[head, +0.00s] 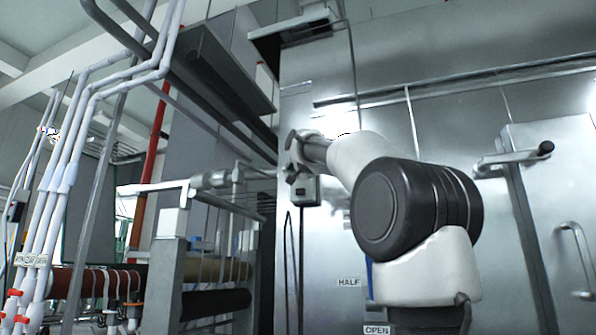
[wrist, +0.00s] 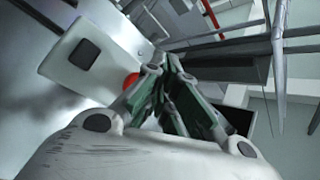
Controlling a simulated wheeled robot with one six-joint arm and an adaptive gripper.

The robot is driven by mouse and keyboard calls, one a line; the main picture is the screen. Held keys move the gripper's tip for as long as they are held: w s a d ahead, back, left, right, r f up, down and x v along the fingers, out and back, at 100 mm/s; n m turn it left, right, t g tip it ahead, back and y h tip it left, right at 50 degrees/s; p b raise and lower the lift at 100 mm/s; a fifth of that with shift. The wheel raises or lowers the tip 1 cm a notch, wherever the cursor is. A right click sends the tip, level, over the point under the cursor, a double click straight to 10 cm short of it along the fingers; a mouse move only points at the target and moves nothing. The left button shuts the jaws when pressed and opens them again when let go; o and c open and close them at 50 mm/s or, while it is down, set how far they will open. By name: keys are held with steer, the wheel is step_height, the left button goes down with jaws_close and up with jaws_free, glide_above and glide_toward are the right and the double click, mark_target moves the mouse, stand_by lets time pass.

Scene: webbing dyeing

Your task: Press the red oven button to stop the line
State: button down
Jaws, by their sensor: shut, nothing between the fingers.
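A small grey control box (head: 307,193) is mounted on the metal oven wall, just below my gripper (head: 292,157) in the head view. In the wrist view the box (wrist: 68,63) fills the upper left, with a black square on its face. The red button (wrist: 131,79) shows beside my gripper's left finger, partly hidden by it. My gripper (wrist: 160,72) is shut and empty, its fingers close to the button. I cannot tell whether they touch it. The red button is not visible in the head view.
The oven wall (head: 335,235) has labels reading HALF (head: 348,282) and OPEN (head: 377,330). A door handle (head: 577,255) is at the right. Rollers (head: 215,303) and white pipes (head: 70,170) stand at the left.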

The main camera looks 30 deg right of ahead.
steer(key=shift+d, duration=0.1)
steer(key=shift+w+d, duration=0.6)
steer(key=shift+d, duration=0.1)
stand_by(1.0)
steer(key=shift+s+a, duration=0.6)
steer(key=shift+a, duration=0.2)
steer(key=s+a, duration=0.1)
steer(key=a, duration=0.1)
steer(key=s+a, duration=0.2)
stand_by(0.7)
stand_by(0.6)
